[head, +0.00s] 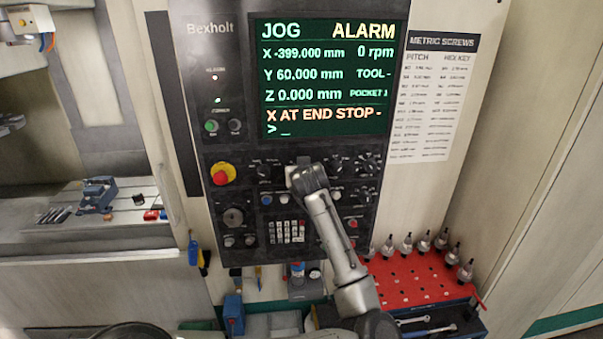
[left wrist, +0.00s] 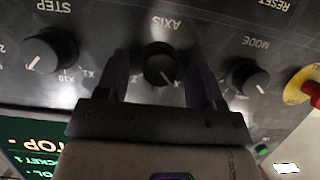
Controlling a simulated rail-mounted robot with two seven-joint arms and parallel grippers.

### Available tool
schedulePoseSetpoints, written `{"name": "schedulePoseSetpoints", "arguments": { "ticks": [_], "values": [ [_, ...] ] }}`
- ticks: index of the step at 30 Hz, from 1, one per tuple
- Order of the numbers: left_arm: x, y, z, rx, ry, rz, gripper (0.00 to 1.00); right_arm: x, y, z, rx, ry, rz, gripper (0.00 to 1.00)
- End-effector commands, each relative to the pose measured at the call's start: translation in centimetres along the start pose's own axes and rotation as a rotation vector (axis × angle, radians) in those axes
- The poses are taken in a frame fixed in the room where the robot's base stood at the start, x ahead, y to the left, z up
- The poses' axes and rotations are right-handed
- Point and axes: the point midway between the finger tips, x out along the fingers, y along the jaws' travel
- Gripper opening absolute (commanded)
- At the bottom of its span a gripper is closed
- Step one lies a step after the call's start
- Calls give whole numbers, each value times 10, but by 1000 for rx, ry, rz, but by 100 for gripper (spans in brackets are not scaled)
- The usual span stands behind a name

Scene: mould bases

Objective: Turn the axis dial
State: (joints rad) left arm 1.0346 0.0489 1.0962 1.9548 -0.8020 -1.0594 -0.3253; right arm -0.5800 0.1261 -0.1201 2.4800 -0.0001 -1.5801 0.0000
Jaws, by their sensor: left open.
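The axis dial (left wrist: 160,65) is a round black knob under the label AXIS, in the middle of the left wrist view, which shows the panel upside down. My left gripper (head: 303,166) is at the control panel (head: 305,228) and hides this dial in the head view. In the left wrist view its two dark fingers stand apart, one on each side of the dial, with a gap visible on both sides. The screen (head: 328,78) reads JOG, ALARM and X AT END STOP. My right gripper is not in view.
The step dial (left wrist: 50,55) and mode dial (left wrist: 246,78) flank the fingers closely. A red emergency stop (head: 221,176) on yellow is left of the dials. Below right, a red tray (head: 415,283) holds several tool holders.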

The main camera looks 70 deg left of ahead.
Motion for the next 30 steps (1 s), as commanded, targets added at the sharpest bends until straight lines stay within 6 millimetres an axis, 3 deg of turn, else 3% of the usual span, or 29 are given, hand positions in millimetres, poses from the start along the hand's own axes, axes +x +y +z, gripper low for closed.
{"name": "schedulePoseSetpoints", "arguments": {
  "ticks": [7, 21, 30],
  "values": [
    [-21, 0, 1, -3, 2, 1, 61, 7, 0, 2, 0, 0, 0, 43],
    [-109, 1, 1, -3, 2, 3, 61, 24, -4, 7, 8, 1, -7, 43],
    [-135, 0, 0, 0, 1, 1, 61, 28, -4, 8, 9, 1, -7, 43]
  ]
}}
